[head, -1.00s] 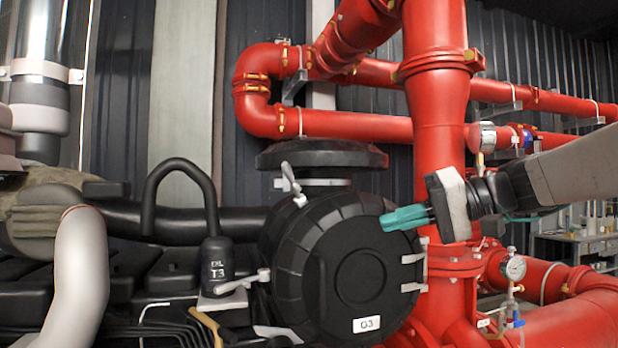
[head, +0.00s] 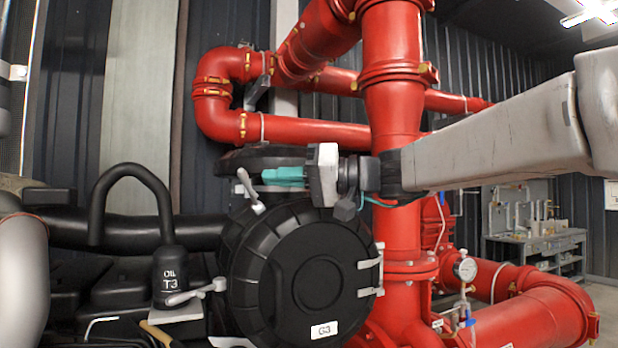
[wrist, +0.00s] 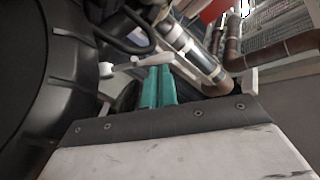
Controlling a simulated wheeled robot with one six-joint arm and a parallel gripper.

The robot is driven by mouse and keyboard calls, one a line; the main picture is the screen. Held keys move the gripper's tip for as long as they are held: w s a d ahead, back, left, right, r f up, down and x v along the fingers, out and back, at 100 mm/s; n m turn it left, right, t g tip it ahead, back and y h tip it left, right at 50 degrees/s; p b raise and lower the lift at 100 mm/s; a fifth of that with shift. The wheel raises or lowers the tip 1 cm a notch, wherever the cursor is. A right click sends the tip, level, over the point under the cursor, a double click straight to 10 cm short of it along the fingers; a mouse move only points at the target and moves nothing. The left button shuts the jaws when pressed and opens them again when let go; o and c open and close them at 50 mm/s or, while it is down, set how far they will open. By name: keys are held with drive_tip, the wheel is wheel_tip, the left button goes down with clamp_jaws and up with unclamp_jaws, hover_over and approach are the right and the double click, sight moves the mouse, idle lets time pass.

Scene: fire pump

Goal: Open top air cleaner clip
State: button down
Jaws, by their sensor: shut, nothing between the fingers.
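The air cleaner (head: 312,262) is a round black housing with a G3 label on its cover. Its top clip (head: 249,190) is a pale grey lever on the upper left rim, tilted up and left. My gripper (head: 266,177) has teal fingers, shut and empty, pointing left above the cover, just right of the clip's upper end. In the wrist view the shut fingers (wrist: 158,70) point at a pale clip lever (wrist: 150,60) that shows just beyond their tips. I cannot tell whether they touch. The black housing (wrist: 25,65) fills the left side there.
Pale brackets (head: 370,277) are on the right edge. Red pipes (head: 395,110) rise close behind and right. A workbench (head: 535,245) stands far right.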

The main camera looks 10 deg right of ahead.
drive_tip(key=shift+x, duration=1.1)
drive_tip(key=shift+w+a+r, duration=0.3)
drive_tip(key=shift+a+r, duration=0.15)
drive_tip(key=shift+r, duration=0.15)
drive_tip(key=shift+d, duration=0.1)
drive_tip(key=v, duration=1.4)
drive_tip(key=shift+s, duration=0.4)
